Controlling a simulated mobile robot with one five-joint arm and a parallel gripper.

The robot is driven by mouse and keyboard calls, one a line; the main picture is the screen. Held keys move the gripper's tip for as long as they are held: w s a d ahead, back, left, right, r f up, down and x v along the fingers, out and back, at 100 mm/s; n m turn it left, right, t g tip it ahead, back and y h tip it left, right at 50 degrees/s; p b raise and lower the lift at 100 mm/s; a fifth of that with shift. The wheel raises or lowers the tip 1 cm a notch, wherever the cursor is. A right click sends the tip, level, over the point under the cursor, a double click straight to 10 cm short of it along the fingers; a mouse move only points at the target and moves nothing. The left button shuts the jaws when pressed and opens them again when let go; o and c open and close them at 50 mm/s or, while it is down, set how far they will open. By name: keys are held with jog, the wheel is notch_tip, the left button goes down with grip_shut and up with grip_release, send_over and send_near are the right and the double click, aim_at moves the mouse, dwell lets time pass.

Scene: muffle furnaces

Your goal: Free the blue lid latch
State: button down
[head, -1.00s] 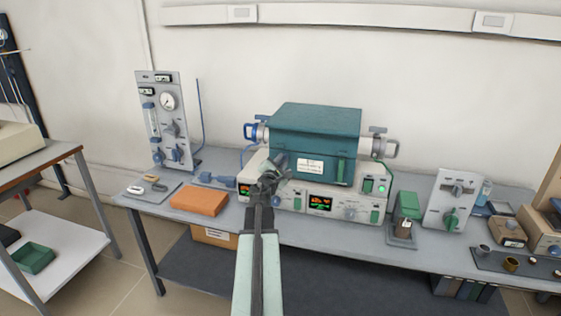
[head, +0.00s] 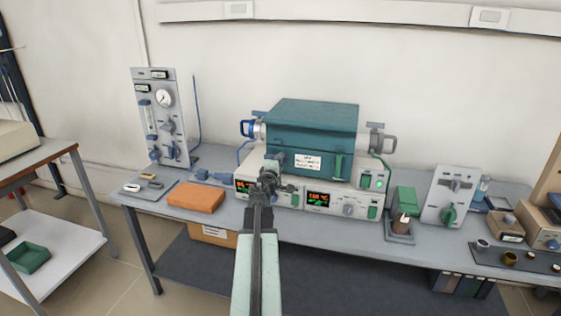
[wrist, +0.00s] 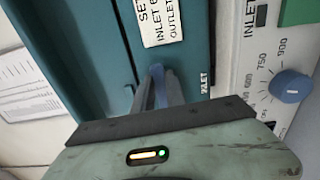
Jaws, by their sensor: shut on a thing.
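The teal furnace lid (head: 312,126) sits down on the pale furnace body in the middle of the bench. It also fills much of the wrist view (wrist: 70,60). The blue lid latch (wrist: 157,73) shows as a narrow blue piece on the lid's front, between my fingers. My gripper (wrist: 156,92) is shut on it, and the fingers hide most of the latch. In the head view my gripper (head: 272,178) is at the lower left of the lid's front, where the latch is hard to make out.
The furnace's control panel (head: 320,200) has lit displays and a blue dial (wrist: 291,86). An orange block (head: 196,197) lies left of it on the bench. A gauge panel (head: 160,117) stands at the back left. A green-handled device (head: 404,205) and a grey panel (head: 450,195) stand right.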

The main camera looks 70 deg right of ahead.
jog(key=shift+s+f+m, duration=0.1)
jog(key=shift+m, duration=0.2)
jog(key=c, duration=1.4)
grip_release()
jog(key=shift+o, duration=0.2)
jog(key=a, duration=0.7)
jog(key=shift+s+a, duration=0.2)
jog(key=shift+a, duration=0.2)
jog(key=shift+w, duration=0.1)
